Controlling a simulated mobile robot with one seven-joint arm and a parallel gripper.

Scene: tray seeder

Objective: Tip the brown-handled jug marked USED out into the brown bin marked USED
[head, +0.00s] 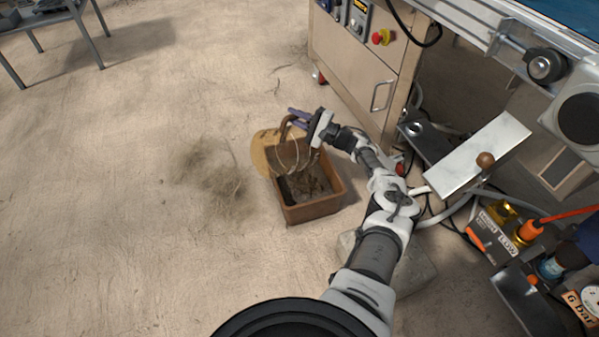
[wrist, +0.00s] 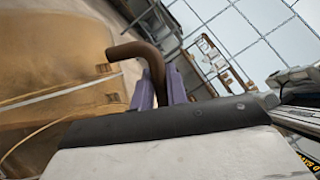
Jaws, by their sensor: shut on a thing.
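The jug (head: 262,152), an amber see-through vessel with a brown handle, hangs over the back left part of the brown bin (head: 312,210) in the head view. It looks tilted well off upright. My gripper (head: 296,118), with purple fingers, is shut on the brown handle. In the wrist view the fingers (wrist: 160,88) close around the handle (wrist: 138,50), and the jug's body (wrist: 50,40) fills the left side. The bin stands on the floor, open at the top, with dark brown stuff inside. I cannot read a USED mark on either, nor see any flow.
A beige machine cabinet (head: 350,85) with a red knob stands behind and right of the bin. A metal plate (head: 480,155), hoses and small containers crowd the right side.

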